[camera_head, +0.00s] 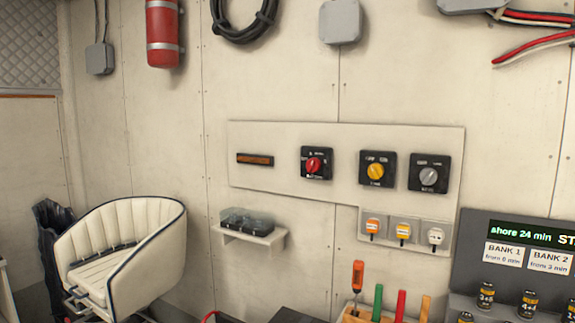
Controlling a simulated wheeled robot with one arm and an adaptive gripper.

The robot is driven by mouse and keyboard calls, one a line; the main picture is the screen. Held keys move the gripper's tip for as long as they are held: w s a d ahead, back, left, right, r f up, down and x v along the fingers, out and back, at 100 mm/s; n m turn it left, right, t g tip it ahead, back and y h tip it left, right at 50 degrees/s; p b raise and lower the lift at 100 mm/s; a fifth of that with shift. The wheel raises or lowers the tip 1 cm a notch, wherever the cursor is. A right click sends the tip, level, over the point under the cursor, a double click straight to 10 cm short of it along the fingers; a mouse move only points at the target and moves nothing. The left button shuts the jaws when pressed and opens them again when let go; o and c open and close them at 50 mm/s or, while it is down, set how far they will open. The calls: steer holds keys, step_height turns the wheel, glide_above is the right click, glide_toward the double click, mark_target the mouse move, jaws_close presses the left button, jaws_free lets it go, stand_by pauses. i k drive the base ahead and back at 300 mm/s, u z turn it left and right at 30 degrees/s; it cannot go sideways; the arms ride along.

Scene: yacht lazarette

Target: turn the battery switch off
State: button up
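Three rotary switches on black square plates sit in a row on a pale wall panel (270,185). The left one has a red knob (313,165), the middle one a yellow knob (376,171), the right one a grey knob (429,177). Their small labels are too blurred to read surely, so I cannot tell for certain which is the battery switch; nor can I tell each knob's exact setting. Nothing covers the switches. My gripper is not in view.
Below the panel are several small plug-like fittings (403,232), a shelf (262,242) with a dark covered item, and a holder with upright tools (357,275). A white seat (125,245) stands left, a display box (520,250) right. The wall around the switches is clear.

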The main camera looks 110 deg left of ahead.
mark_target(313, 165)
steer(key=u, duration=2.55)
steer(key=i, duration=1.25)
steer(key=u, duration=2.9)
